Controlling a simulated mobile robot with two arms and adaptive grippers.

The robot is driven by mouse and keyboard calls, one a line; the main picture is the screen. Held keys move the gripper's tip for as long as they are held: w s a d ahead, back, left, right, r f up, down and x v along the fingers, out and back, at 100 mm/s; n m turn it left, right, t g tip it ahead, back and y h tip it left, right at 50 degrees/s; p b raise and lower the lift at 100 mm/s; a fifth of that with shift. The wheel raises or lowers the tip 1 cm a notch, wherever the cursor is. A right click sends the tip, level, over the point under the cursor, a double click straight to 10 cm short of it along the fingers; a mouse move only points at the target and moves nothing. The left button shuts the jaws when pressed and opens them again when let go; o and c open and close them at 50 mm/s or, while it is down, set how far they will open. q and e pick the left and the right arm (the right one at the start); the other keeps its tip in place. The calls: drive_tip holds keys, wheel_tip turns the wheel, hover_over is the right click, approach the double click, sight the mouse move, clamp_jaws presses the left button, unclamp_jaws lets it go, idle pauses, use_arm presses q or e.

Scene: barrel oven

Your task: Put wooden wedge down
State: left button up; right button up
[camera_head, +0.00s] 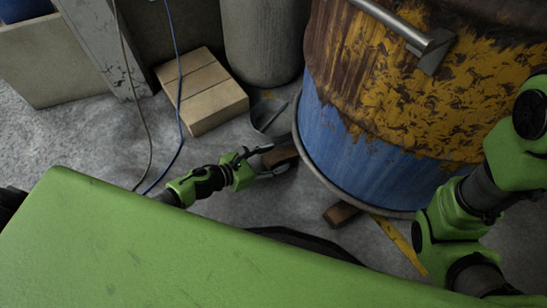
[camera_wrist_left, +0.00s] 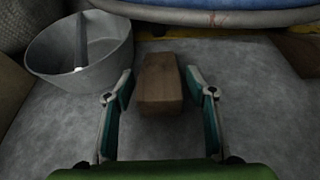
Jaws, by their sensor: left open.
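A brown wooden wedge (camera_wrist_left: 158,82) lies on the concrete floor between the open fingers of my left gripper (camera_wrist_left: 160,105) in the left wrist view. Gaps show between the wedge and both fingers. A second wooden block (camera_head: 341,214) lies at the barrel's base further right. My right arm shows at the right edge of the head view, but its gripper is out of view.
A rusty yellow and blue barrel (camera_head: 350,125) with a metal handle (camera_head: 405,30) stands close to the left gripper. A metal pan (camera_wrist_left: 80,55) lies left of the wedge.

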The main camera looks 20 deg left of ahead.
use_arm(q)
drive_tip(key=shift+r+p, duration=0.3)
drive_tip(key=p+v, duration=0.4)
drive_tip(key=v, duration=0.6)
drive_tip(key=shift+s+a+r, duration=0.1)
drive_tip(key=shift+s+a, duration=0.1)
drive_tip(key=shift+s, duration=0.1)
drive_tip(key=shift+s+a+r+p, duration=0.2)
drive_tip(key=shift+s+a+p, duration=0.2)
drive_tip(key=shift+s, duration=0.05)
